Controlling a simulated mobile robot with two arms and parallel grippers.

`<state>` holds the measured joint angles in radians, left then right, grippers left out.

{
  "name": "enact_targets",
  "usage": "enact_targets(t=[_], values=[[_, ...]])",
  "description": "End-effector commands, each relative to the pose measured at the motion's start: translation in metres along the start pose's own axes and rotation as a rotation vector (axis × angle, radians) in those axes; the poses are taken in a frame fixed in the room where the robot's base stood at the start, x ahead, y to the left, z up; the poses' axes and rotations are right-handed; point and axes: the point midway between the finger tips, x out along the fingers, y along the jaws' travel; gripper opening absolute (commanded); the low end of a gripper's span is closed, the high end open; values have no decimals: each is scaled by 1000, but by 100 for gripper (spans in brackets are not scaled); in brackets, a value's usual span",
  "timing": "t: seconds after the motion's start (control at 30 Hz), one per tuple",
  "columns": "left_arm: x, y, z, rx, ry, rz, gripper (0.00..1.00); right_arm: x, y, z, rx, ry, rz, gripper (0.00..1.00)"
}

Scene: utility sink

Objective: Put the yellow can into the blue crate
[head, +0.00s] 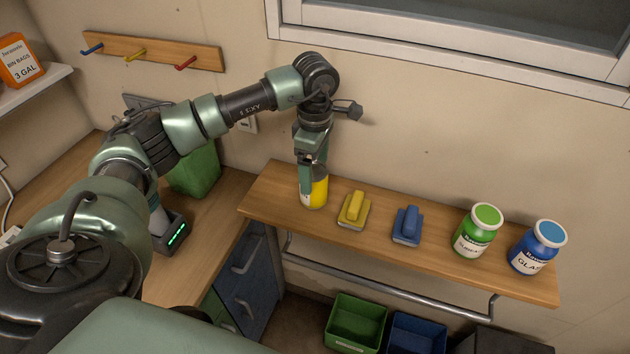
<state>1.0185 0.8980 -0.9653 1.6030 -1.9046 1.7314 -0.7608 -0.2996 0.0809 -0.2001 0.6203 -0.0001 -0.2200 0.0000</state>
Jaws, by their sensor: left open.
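The yellow can (319,192) stands upright near the left end of the wooden wall shelf, with a white part at its lower left. My left gripper (313,172) points down at the can from above, with its fingers over the can's upper part, which they hide. The gripper is open; whether a finger touches the can I cannot tell. The blue crate (417,326) is low down below the shelf, cut by the bottom edge of the view. My right gripper is not in view.
On the shelf (270,198), right of the can, are a yellow brush (354,211), a blue brush (407,226), a green-lidded jar (476,231) and a blue-lidded jar (538,248). A rail (390,290) runs below the shelf front. A green crate (356,324) stands left of the blue one.

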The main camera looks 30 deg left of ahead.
Motion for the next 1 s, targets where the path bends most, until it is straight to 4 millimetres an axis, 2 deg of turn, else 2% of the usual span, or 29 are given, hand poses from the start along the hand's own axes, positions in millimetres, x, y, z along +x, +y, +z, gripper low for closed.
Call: enact_targets(t=[0.03,0.13,0.3,0.57,0.8,0.83,0.87,1.0], values=[[3,-1,-2,-1,2,-5,87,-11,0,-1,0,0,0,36],[18,-2,-4,-2,1,-5,87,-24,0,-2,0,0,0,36],[40,0,-3,-1,-1,-1,87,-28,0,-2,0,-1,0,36],[44,0,-2,0,-2,1,87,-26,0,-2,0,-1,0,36],[43,0,-2,-1,-3,1,21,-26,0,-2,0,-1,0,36],[43,0,-2,-1,-3,1,21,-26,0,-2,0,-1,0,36],[43,0,-2,-1,-3,1,15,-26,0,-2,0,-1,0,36],[43,0,-2,-1,-3,1,14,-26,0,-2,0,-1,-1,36]])
